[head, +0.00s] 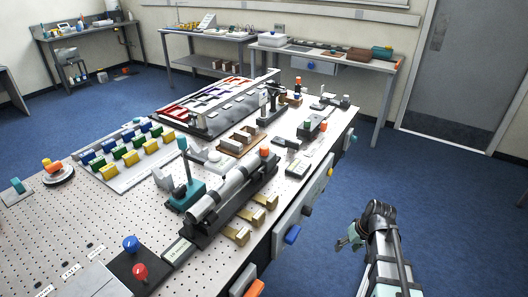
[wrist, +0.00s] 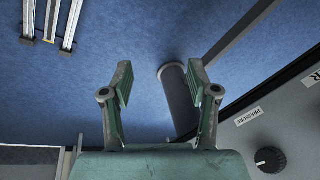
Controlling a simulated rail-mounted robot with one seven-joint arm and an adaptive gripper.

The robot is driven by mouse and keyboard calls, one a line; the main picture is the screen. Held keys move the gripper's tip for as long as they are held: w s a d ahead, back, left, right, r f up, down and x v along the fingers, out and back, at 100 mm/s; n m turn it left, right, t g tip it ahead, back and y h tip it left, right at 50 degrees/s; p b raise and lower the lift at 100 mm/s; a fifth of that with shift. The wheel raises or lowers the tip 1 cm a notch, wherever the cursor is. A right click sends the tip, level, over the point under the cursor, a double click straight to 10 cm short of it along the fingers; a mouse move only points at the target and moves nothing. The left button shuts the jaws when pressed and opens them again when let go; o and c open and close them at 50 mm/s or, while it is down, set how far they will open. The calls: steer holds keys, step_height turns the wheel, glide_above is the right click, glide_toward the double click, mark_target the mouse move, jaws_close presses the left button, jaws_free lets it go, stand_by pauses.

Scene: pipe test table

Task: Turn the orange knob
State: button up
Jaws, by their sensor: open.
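Several orange parts show in the head view, and I cannot tell for certain which is the named knob. An orange knob-like piece (head: 254,288) is on the table's front side at the bottom edge, partly cut off. An orange cap (head: 264,152) sits on the end of the grey pipe, and another orange cap (head: 323,126) stands farther back. My gripper (head: 350,238) is off the table's right side, apart from all of them. In the wrist view my gripper (wrist: 160,78) is open and empty over blue floor. No orange knob shows there.
The table's front panel carries a blue knob (head: 292,234), a black knob (head: 307,210) and a yellow knob (head: 330,172). The wrist view shows a black knob (wrist: 270,159) on a labelled panel and a grey post (wrist: 178,98) behind the fingers. Blue floor is clear at right.

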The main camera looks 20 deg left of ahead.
steer(key=w+a+r+n+y, duration=0.25)
steer(key=w+a+r, duration=0.3)
steer(key=r, duration=0.35)
steer(key=w+a+r+n+y, duration=0.1)
steer(key=w+a+r+n, duration=0.25)
steer(key=a+r, duration=0.4)
steer(key=n+y, duration=0.3)
steer(key=n, duration=0.3)
glide_toward(264, 147)
steer(key=p+x, duration=0.3)
steer(key=x, duration=0.7)
steer(key=shift+w+a, duration=0.1)
steer(key=shift+w, duration=0.05)
jaws_close()
